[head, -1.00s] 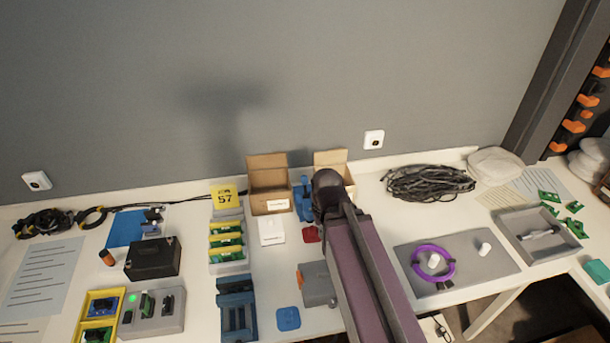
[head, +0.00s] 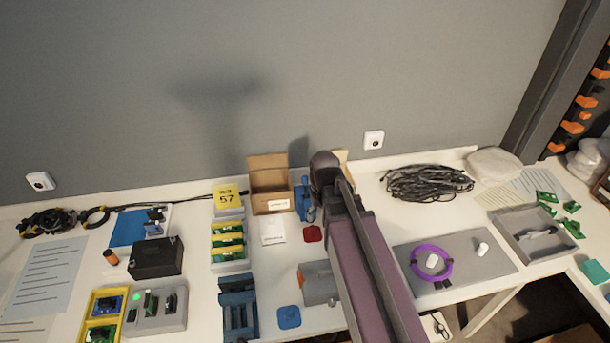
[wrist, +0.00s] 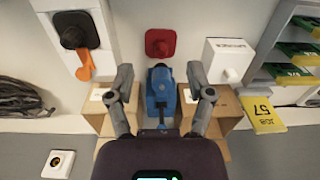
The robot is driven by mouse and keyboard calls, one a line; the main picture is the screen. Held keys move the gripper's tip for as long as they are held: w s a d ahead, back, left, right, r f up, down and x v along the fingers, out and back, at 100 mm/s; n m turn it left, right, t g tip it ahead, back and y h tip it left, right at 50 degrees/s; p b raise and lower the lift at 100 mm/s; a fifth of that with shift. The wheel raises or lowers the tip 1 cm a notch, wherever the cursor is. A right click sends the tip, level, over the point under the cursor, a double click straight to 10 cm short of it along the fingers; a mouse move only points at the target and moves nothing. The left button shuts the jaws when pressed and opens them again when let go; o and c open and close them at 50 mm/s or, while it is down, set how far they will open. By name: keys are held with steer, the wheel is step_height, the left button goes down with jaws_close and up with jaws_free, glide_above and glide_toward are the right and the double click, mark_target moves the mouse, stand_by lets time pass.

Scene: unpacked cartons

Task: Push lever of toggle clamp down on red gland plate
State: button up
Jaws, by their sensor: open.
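The red gland plate (head: 312,234) lies on the table in front of a blue device (head: 304,203), which looks like the toggle clamp. In the wrist view the red plate (wrist: 160,43) lies just beyond the blue clamp (wrist: 160,90). My gripper (wrist: 160,72) is open, one finger on each side of the clamp with gaps, holding nothing. Whether a finger touches the lever is unclear. In the head view my arm hides the gripper.
Two open cartons flank the clamp; the left one (head: 270,202) shows clearly. A white box (head: 271,231) lies beside the red plate. A grey block with an orange part (head: 318,284) and a blue pad (head: 289,317) are nearer. A cable bundle (head: 428,184) lies right.

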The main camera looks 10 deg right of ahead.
mark_target(305, 176)
steer(key=w+r+n+p, duration=0.1)
steer(key=w+r+p, duration=0.1)
steer(key=w, duration=0.5)
steer(key=w+d+r+y+p, duration=0.1)
steer(key=w+r+p, duration=0.2)
steer(key=w, duration=0.4)
steer(key=w+r+n+p, duration=0.1)
steer(key=w+r+p, duration=0.2)
steer(key=w, duration=0.4)
steer(key=shift+d+r+n, duration=0.3)
steer(key=shift+r, duration=0.3)
steer(key=shift+f, duration=0.15)
steer(key=f+b, duration=0.4)
steer(key=a+f+b, duration=0.1)
steer(key=f+b, duration=0.4)
steer(key=a+f+b, duration=0.1)
steer(key=f+b, duration=0.3)
steer(key=shift+s+f+b, duration=0.15)
steer(key=shift+s+b, duration=0.05)
steer(key=shift+b, duration=0.1)
jaws_close()
